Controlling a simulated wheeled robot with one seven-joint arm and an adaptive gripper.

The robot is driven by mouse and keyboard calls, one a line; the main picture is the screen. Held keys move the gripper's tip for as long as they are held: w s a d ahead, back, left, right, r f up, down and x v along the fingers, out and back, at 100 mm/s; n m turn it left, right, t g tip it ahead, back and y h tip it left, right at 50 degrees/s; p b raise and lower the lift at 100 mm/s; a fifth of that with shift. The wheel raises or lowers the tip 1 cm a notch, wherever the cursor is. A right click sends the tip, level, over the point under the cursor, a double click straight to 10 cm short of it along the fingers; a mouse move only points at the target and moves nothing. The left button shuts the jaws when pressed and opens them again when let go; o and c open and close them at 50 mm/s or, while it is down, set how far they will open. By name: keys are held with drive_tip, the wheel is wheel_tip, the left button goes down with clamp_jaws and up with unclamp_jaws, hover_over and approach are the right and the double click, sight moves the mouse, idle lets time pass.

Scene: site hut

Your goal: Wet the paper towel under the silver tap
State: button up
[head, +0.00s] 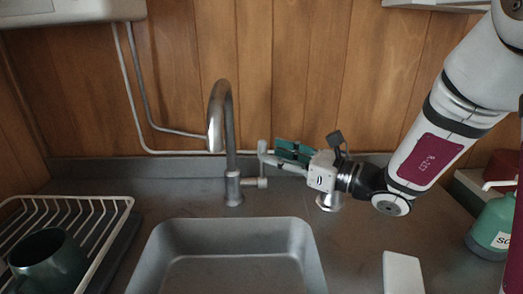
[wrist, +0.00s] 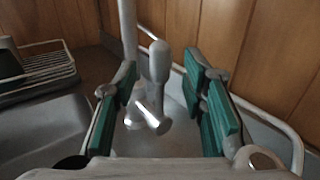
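The silver tap (head: 232,150) stands behind the sink, its curved spout over the basin. No water shows below it. Its lever (head: 262,160) rises from a stub on the tap's right side. My gripper (head: 276,153) is just right of the lever, pointing left. In the wrist view, my gripper (wrist: 165,95) is open, with the lever (wrist: 158,62) between its green-padded fingers and gaps on both sides. A white block-like item (head: 402,272) lies on the counter at the front right; I cannot tell whether it is the paper towel.
The grey sink (head: 155,262) is empty where it shows. A white dish rack (head: 105,208) holds a dark green mug (head: 47,262) at left. A green bottle (head: 492,228) stands at right. A wooden wall (head: 300,60) closes the back.

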sight(262, 149)
drive_tip(key=shift+x, duration=2.3)
clamp_jaws()
